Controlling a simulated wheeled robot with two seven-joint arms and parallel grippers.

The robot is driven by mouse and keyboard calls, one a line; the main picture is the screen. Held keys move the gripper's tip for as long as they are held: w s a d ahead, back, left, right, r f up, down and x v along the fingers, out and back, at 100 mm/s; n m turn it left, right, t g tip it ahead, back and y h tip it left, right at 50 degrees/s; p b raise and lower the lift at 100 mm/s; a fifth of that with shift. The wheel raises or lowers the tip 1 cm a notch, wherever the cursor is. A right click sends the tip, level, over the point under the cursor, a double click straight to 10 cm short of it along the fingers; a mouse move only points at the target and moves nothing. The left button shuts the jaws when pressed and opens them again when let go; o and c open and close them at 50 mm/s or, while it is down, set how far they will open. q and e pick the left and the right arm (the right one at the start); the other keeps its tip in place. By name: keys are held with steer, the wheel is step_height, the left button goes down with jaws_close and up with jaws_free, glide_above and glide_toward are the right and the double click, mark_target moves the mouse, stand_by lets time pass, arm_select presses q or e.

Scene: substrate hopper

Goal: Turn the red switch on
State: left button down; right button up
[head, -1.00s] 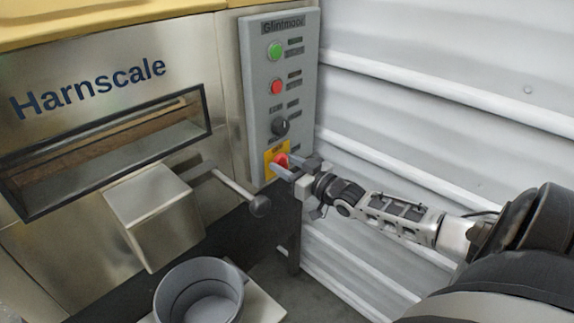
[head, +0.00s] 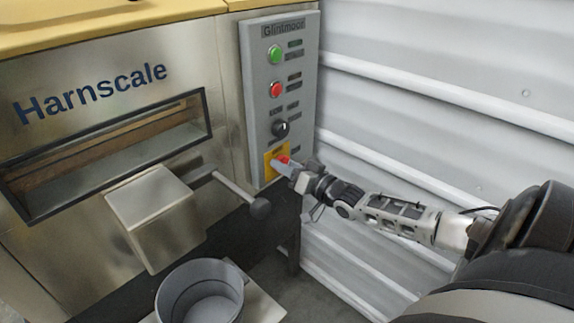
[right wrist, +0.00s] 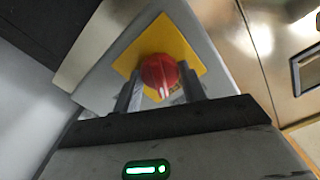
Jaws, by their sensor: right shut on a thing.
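The red switch (head: 283,160) is a red knob on a yellow plate (head: 270,166), low on the grey control panel (head: 256,100). My right gripper (head: 281,166) is at the knob, its fingers shut on it and partly hiding it in the head view. In the right wrist view the red knob (right wrist: 159,72) sits between the two fingers (right wrist: 160,92), in front of the yellow plate (right wrist: 190,50). A pale line runs along the knob's face. My left gripper is not in view.
Above the switch are a black knob (head: 280,128), a red button (head: 276,89) and a green button (head: 274,55). A lever with a dark ball (head: 260,208) sticks out close to the left of my gripper. A grey bucket (head: 199,292) stands below. A ribbed wall (head: 440,90) is at right.

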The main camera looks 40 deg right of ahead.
steer(key=m, duration=0.3)
steer(key=shift+m, duration=0.4)
arm_select(q)
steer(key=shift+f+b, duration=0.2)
steer(key=shift+b, duration=0.5)
arm_select(e)
steer(key=m, duration=0.8)
steer(key=shift+f, duration=0.15)
steer(key=shift+m, duration=0.4)
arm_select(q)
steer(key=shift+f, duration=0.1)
arm_select(e)
steer(key=o, duration=1)
steer(key=shift+c, duration=0.2)
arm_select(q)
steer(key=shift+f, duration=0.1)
arm_select(e)
steer(key=shift+s, duration=0.1)
